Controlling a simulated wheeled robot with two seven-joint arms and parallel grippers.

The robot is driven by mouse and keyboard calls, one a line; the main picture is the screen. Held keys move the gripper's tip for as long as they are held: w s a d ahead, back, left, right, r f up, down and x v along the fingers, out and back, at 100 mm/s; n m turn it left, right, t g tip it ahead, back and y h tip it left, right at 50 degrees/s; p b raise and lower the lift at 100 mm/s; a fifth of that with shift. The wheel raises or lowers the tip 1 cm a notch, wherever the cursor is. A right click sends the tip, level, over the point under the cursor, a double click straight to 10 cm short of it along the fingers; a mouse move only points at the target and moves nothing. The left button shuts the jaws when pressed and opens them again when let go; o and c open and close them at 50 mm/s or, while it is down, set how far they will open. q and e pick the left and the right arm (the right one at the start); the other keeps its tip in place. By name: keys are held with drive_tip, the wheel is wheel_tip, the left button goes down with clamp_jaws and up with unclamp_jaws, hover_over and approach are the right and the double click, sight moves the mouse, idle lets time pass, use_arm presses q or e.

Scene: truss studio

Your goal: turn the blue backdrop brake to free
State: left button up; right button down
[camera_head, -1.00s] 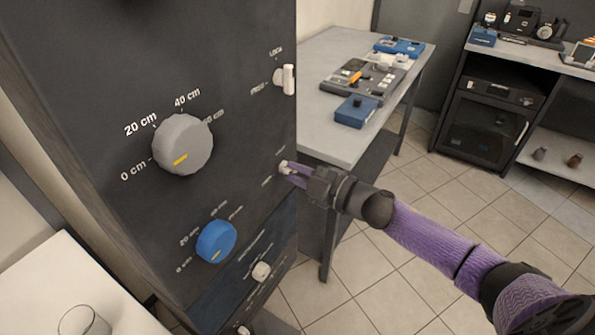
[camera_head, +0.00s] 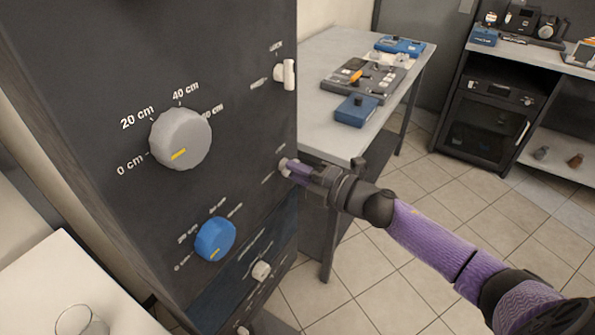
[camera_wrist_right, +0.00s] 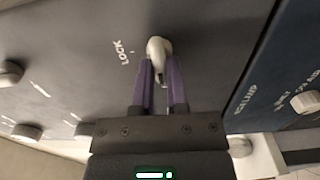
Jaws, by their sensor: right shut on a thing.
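The brake lever in the blue dial's row is a small white handle (camera_head: 284,167) near the right edge of the dark panel (camera_head: 110,60). My right gripper (camera_head: 292,170) is shut on it. In the right wrist view the pale handle (camera_wrist_right: 158,47) stands between the tips of the two purple fingers (camera_wrist_right: 160,85), with the word LOCK printed to its left. The fingers hide part of the handle, and no FREE label can be read beside it. The blue dial (camera_head: 215,240) sits lower left of the gripper. My left gripper is not in view.
A grey dial (camera_head: 180,139) and a second white lever (camera_head: 289,75) sit higher on the panel. A white knob (camera_head: 261,271) is on the dark blue strip below. A grey table (camera_head: 345,140) with blue boxes stands behind my right arm. Open tiled floor lies at the right.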

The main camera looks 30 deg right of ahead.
idle(0.4)
drive_tip(key=c, duration=0.6)
unclamp_jaws()
drive_tip(key=shift+c, duration=0.2)
drive_tip(key=v, duration=1)
drive_tip(key=shift+p, duration=0.45)
